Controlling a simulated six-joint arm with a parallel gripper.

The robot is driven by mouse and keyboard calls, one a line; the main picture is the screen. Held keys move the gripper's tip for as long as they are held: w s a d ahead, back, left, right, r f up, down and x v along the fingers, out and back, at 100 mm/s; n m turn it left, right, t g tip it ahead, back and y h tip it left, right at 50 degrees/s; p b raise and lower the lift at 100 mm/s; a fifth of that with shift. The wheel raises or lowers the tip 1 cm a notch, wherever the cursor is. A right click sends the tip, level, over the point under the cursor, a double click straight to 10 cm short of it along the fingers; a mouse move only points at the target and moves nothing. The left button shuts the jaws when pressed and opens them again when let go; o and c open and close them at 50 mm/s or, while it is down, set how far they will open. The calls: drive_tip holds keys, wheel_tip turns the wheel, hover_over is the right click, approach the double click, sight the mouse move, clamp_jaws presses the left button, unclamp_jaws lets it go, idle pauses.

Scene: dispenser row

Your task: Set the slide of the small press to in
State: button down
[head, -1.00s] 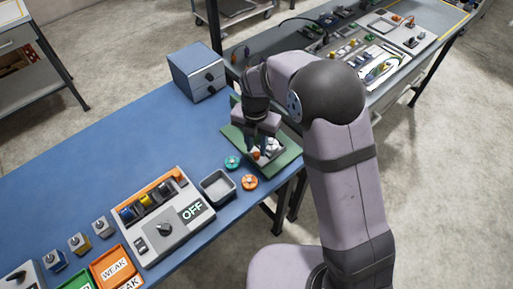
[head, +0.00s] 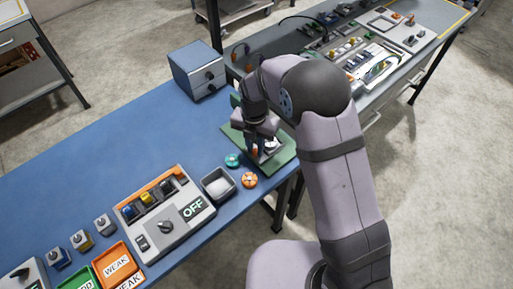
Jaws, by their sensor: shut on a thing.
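The small press stands on a green base (head: 282,158) at the right end of the blue table. My arm hides much of it. A pale grey part (head: 271,145) and a small orange part (head: 254,152) show at the fingers. My gripper (head: 259,151) is low over the base, pointing down, with its fingers shut on a part of the press that looks like its slide. The fingers cover the held part, so its exact position along its travel cannot be told.
A blue-grey box (head: 197,71) stands behind. The middle of the blue table (head: 120,150) is clear.

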drive_tip(key=shift+w+a, duration=1)
drive_tip(key=shift+w, duration=0.05)
drive_tip(key=c, duration=1.9)
unclamp_jaws()
drive_tip(key=shift+r, duration=0.1)
